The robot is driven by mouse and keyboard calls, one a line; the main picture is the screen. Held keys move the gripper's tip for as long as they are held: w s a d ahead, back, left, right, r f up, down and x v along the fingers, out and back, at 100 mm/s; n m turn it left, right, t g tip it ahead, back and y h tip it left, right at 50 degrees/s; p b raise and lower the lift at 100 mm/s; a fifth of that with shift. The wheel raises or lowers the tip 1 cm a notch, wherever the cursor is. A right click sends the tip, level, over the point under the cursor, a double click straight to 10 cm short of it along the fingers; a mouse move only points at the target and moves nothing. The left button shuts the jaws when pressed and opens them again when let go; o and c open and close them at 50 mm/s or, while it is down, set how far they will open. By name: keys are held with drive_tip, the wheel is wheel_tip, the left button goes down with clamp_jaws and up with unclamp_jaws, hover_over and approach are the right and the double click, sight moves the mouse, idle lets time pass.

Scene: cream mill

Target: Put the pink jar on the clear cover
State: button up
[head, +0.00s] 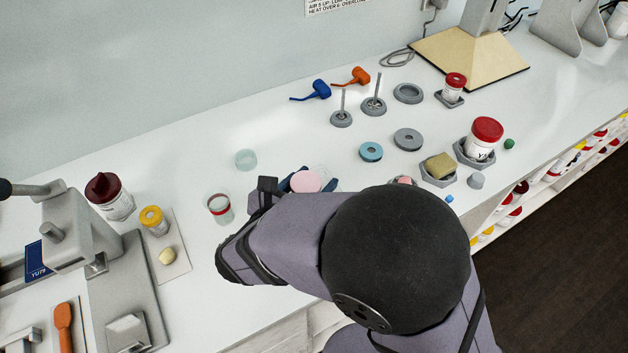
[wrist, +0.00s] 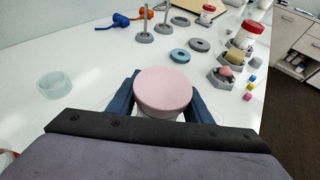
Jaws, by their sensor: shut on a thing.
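The pink jar (head: 307,181) has a flat pink lid, and in the wrist view (wrist: 163,88) a pale body shows below it. My gripper (wrist: 162,98) is shut on it, with one dark blue finger on each side. In the head view my gripper (head: 305,184) is partly hidden by my arm. A clear, pale green-tinted round piece (head: 246,159), which may be the clear cover, stands apart to the left of the jar; it also shows in the wrist view (wrist: 62,84). Faint clear edges show beside the held jar; I cannot tell what they belong to. The jar's base is hidden.
A clear cup with a red band (head: 220,208) stands left of my gripper. A dark-red-lidded jar (head: 112,198) and a yellow-lidded jar (head: 153,220) stand farther left. Grey and blue rings, posts and hexagonal trays (head: 438,180) lie to the right.

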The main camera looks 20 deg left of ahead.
drive_tip(key=shift+f, duration=0.15)
drive_tip(key=shift+f, duration=0.1)
drive_tip(key=o, duration=1.1)
drive_tip(key=shift+r, duration=0.25)
drive_tip(key=b+v, duration=0.1)
drive_tip(key=v, duration=1.1)
drive_tip(key=shift+r, duration=0.1)
